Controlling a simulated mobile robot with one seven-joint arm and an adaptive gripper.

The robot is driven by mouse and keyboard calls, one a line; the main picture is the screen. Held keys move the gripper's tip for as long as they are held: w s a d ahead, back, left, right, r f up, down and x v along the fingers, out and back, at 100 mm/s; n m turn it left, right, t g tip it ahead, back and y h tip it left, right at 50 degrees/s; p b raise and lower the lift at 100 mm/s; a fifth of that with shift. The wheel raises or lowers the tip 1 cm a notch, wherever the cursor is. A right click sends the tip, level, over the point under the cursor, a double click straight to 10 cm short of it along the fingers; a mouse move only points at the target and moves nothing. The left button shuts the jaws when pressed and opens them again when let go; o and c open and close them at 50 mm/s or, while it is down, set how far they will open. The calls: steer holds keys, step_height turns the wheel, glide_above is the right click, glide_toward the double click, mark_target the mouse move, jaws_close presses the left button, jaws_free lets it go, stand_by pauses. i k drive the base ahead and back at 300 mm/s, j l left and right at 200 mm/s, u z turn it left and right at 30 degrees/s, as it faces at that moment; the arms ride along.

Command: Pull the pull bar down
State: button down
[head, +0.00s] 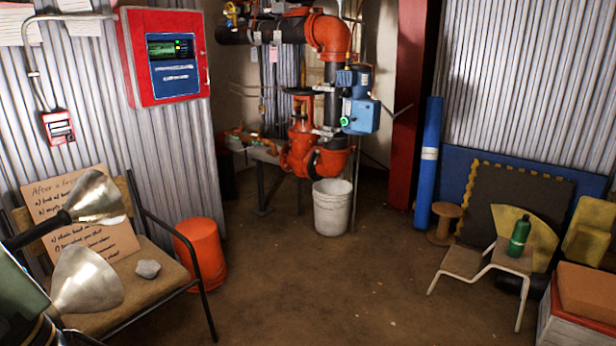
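A small red pull station (58,127) with a white front is mounted on the corrugated metal wall at the far left. A grey conduit rises from it up the wall. The white bar (60,129) across its front is too small for me to tell its exact position.
A red alarm panel (165,55) hangs right of the pull station. Below are a chair (165,290) with a cardboard sign (80,215) and a stone (148,269). An orange bucket (202,255) stands beside the chair. The middle floor is clear.

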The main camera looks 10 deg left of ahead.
mark_target(63, 125)
steer(key=i+l, duration=0.2)
steer(key=i, duration=0.2)
steer(key=i+l+z, duration=0.15)
steer(key=i, duration=0.25)
steer(key=i+l, duration=0.2)
steer(key=i, duration=0.2)
steer(key=i+j+u, duration=0.1)
steer(key=i+u, duration=0.6)
steer(key=i+l+u, duration=0.1)
steer(key=i+u, duration=0.25)
steer(key=i+j+u, duration=0.4)
steer(key=i+u, duration=0.75)
steer(key=i, duration=0.2)
